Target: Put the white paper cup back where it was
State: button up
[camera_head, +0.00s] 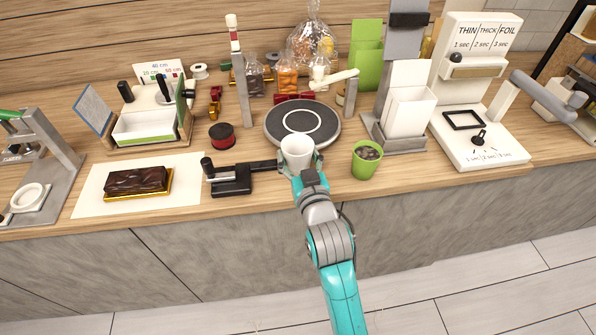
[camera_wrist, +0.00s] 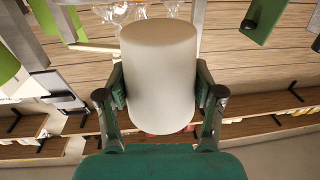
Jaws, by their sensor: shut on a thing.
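The white paper cup (camera_head: 297,151) is in my gripper (camera_head: 300,165), near the front edge of the counter. In the head view it overlaps the front of the round dark turntable (camera_head: 302,126). In the wrist view the cup (camera_wrist: 158,75) fills the middle, with one finger of my gripper (camera_wrist: 160,98) against each side. I cannot tell whether its base touches anything. My gripper hides the cup's lower part in the head view.
A black clamp device (camera_head: 230,178) stands close at the left. A green cup (camera_head: 366,159) with dark contents stands at the right. A chocolate-coloured block (camera_head: 137,181) lies on a white sheet (camera_head: 95,198). A white box (camera_head: 408,108) and a sealing machine (camera_head: 480,135) stand further right.

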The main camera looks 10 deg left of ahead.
aim_at(298, 170)
jog(key=shift+f, duration=2.45)
jog(key=shift+f, duration=0.1)
jog(key=o, duration=1.3)
jog(key=v, duration=1.2)
